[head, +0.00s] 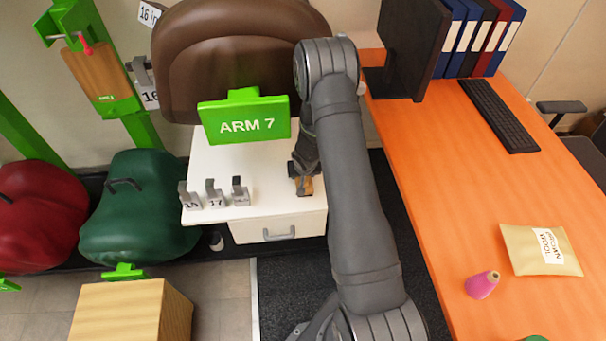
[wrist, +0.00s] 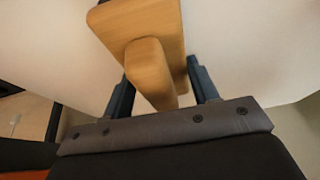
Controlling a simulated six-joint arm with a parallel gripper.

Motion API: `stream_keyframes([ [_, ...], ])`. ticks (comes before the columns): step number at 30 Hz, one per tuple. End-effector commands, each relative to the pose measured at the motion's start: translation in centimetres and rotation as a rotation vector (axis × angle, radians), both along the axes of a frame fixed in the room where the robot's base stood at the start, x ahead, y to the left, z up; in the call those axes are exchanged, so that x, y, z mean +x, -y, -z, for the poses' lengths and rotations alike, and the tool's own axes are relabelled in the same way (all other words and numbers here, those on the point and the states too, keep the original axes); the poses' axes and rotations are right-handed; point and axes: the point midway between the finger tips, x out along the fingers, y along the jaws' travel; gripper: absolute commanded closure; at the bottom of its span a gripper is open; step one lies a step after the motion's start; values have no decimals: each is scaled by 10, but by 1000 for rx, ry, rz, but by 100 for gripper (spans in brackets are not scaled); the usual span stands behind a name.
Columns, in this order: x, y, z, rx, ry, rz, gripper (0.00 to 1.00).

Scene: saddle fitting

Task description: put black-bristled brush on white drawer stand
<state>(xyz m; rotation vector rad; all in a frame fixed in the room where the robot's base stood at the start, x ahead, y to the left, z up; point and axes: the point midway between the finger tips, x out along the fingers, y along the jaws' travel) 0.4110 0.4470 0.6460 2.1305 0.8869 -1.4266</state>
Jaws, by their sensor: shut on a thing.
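The brush shows as a wooden body (wrist: 150,70) between the fingers of my gripper (wrist: 160,88) in the wrist view. My gripper is shut on the brush. I cannot tell whether the brush touches the stand's top.
Several grey numbered pieces (head: 214,193) stand on the stand's front left. A green "ARM 7" sign (head: 245,120) and a brown saddle (head: 235,60) are behind.

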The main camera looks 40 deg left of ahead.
Motion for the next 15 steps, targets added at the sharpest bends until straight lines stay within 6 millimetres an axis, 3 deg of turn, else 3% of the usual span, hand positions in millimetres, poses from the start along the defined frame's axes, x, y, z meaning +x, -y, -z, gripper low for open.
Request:
stream_keyframes([
  [5,0,0,3,0,0,-1,72],
  [6,0,0,3,0,0,0,38],
  [8,0,0,3,0,0,0,26],
  [15,0,0,3,0,0,0,24],
])
